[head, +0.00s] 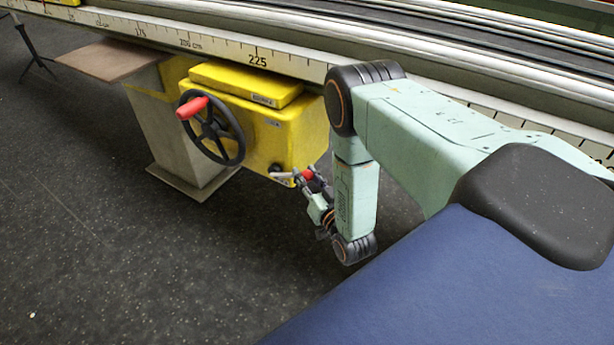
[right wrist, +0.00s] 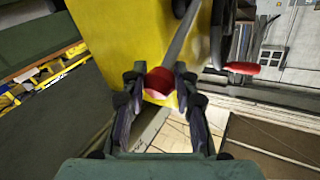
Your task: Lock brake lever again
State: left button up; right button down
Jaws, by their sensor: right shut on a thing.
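The brake lever (head: 282,174) sticks out from the lower right of the yellow housing (head: 290,130) in the head view. It has a metal rod and a red knob (right wrist: 159,83), which shows in the right wrist view between my fingers. My right gripper (head: 307,175) is shut on the red knob of the lever. In the right wrist view the gripper (right wrist: 160,82) has a finger on each side of the knob, and the rod (right wrist: 183,35) runs up from it along the yellow housing. My left gripper is not in view.
A black handwheel (head: 212,130) with a red handle (head: 192,108) is on the housing's left. A long rail with a scale (head: 225,48) runs above the housing. A grey pedestal (head: 180,135) stands below. A brown board (head: 113,60) juts out at the left. The dark floor in front is clear.

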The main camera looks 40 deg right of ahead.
jog(key=shift+r+p, duration=0.25)
jog(key=shift+p, duration=0.25)
jog(key=w+r+g+p, duration=0.1)
jog(key=p, duration=0.1)
jog(key=r+n+g+p, duration=0.1)
jog(key=p, duration=0.2)
jog(key=w+a+r+n+g+p, duration=0.1)
jog(key=p, duration=0.1)
jog(key=shift+w+r+g+p, duration=0.3)
jog(key=shift+r+g+p, duration=0.1)
jog(key=shift+w+a+r+n+g+p, duration=0.15)
jog(key=shift+w+r+n+g+p, duration=0.15)
jog(key=shift+w+g+p, duration=0.25)
jog(key=shift+s+f, duration=0.1)
jog(key=c, duration=1)
grip_release()
jog(key=shift+a, duration=0.1)
